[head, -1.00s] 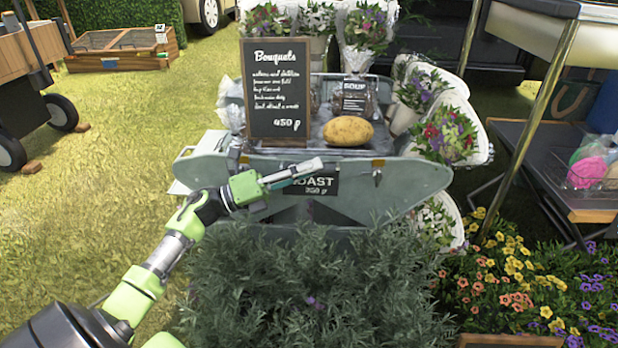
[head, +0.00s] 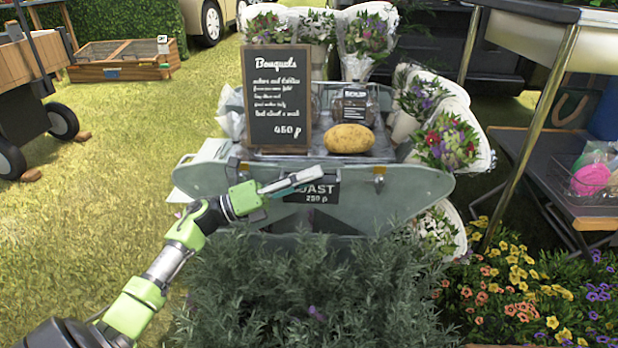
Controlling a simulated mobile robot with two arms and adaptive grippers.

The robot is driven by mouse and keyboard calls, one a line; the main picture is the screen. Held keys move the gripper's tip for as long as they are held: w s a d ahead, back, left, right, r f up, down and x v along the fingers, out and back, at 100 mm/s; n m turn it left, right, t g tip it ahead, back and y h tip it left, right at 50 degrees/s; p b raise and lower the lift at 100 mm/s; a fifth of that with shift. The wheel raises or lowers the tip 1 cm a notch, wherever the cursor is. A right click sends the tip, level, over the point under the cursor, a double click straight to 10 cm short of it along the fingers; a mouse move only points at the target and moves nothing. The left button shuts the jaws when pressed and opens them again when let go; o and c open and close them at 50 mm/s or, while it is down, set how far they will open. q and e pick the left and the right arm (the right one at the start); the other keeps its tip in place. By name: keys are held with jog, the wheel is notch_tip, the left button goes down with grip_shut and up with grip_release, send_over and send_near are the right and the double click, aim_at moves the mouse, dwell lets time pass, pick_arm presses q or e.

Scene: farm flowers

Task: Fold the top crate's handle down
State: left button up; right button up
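The top crate (head: 400,190) is a pale grey-green metal one in the middle of the head view. Small brass-coloured fittings show near its upper edge. A dark label reading "...OAST 250 p" (head: 318,193) is on its front. I cannot clearly pick out the handle from the crate's front. My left gripper (head: 308,178) is in front of the crate, its fingers pointing right and partly covering the label's left end. I see the fingers nearly edge-on, so their opening and any contact with the crate are unclear. My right gripper is out of view.
A chalkboard (head: 278,100), a potato (head: 349,138) and a bagged item (head: 355,103) stand on top. Wrapped bouquets (head: 445,140) crowd the right and back. Bushy plants (head: 310,285) fill the space below. Grass at the left is open.

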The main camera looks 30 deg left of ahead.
pick_arm(q)
jog(key=v, duration=1.2)
dwell(0.3)
